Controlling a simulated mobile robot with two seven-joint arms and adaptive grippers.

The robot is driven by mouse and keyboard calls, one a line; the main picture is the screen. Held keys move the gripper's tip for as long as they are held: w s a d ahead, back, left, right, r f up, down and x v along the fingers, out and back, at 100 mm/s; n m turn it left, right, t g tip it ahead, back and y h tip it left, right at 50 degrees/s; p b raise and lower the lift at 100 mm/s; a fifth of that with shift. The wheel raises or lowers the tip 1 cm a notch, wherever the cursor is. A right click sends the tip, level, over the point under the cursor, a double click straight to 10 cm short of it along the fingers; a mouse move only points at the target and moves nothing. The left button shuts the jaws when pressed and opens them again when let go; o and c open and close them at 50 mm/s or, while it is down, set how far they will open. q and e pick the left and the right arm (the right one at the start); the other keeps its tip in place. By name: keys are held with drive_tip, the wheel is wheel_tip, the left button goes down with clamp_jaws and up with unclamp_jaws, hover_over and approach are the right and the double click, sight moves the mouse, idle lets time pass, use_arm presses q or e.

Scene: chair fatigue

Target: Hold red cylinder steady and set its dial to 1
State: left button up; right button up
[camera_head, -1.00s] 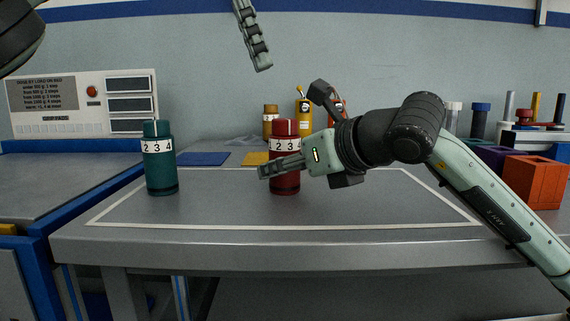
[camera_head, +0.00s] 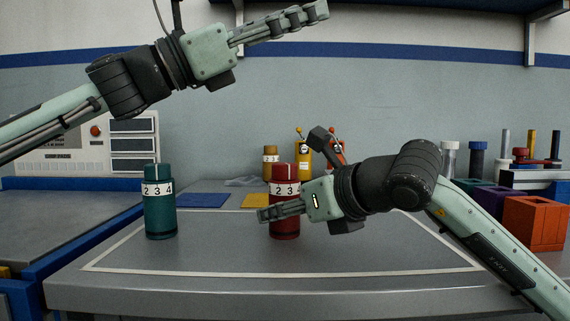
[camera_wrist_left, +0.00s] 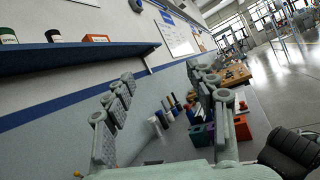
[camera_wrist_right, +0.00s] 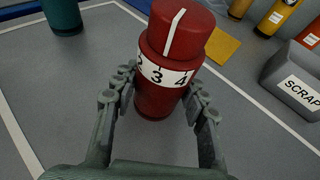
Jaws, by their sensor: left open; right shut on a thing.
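The red cylinder (camera_head: 284,174) stands upright on the grey table, with a white number band below its red cap. In the right wrist view, the cylinder (camera_wrist_right: 157,102) shows 3 and 4 fully and part of another number, with a white line on the cap. My right gripper (camera_head: 270,213) is shut on its lower body; in the right wrist view its fingers (camera_wrist_right: 158,98) lie on both sides, below the band. My left gripper (camera_head: 322,10) is open and empty, raised high above the table. In the left wrist view its fingers (camera_wrist_left: 165,92) are spread apart.
A teal cylinder (camera_head: 160,215) with a similar number band stands at the left. A grey SCRAP bin (camera_wrist_right: 295,80), blue mat (camera_head: 202,200) and yellow mat (camera_head: 256,201) lie behind. Orange box (camera_head: 535,222) stands at the right. The table between the two cylinders is clear.

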use_arm(q)
drive_tip(key=a+f+n+t+y, duration=0.55)
drive_tip(key=f+n+t, duration=0.25)
drive_tip(key=f, duration=0.2)
drive_tip(key=n+y, duration=0.3)
drive_tip(key=y, duration=0.3)
approach(276, 165)
drive_tip(key=x, duration=1.2)
drive_tip(key=shift+w+d, duration=0.1)
drive_tip(key=shift+c, duration=0.2)
